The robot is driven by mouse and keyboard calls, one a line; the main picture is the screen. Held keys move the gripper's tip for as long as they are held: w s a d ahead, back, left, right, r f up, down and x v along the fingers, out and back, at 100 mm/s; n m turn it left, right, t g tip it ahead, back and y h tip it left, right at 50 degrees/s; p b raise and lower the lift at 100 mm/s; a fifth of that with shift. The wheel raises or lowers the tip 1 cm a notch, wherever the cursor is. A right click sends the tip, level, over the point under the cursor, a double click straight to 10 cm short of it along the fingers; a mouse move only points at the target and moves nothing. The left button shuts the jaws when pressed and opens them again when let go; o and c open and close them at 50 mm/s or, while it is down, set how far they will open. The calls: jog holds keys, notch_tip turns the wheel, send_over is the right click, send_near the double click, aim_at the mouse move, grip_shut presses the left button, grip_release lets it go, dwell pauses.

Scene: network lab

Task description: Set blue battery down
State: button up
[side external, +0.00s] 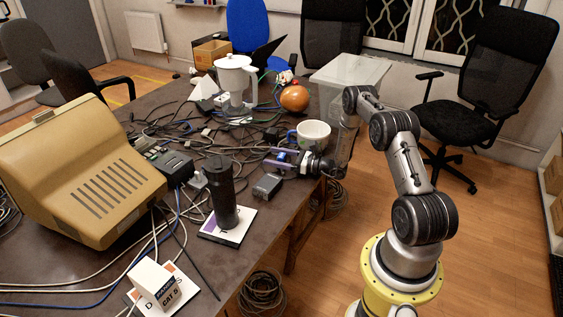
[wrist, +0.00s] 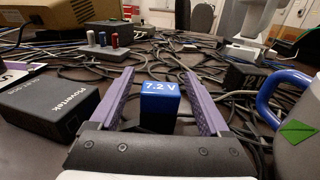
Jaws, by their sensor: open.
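The blue battery (wrist: 160,103), marked "7.2 V", stands upright between the two purple fingers of my gripper (wrist: 159,74) in the wrist view. The fingers are spread open, with a visible gap on each side of the battery. In the side view my gripper (side external: 274,161) reaches in low over the table from the right, and the battery is hard to make out between the fingers.
A black Powertek box (wrist: 50,106) lies left of the fingers. A mug with a blue handle (side external: 313,134) stands close behind my gripper. Cables tangle across the table (side external: 110,278). A dark adapter (side external: 267,186) and a black cylinder (side external: 222,195) are in front.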

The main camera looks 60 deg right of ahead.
grip_shut()
jog(key=shift+r, duration=0.1)
dwell(0.3)
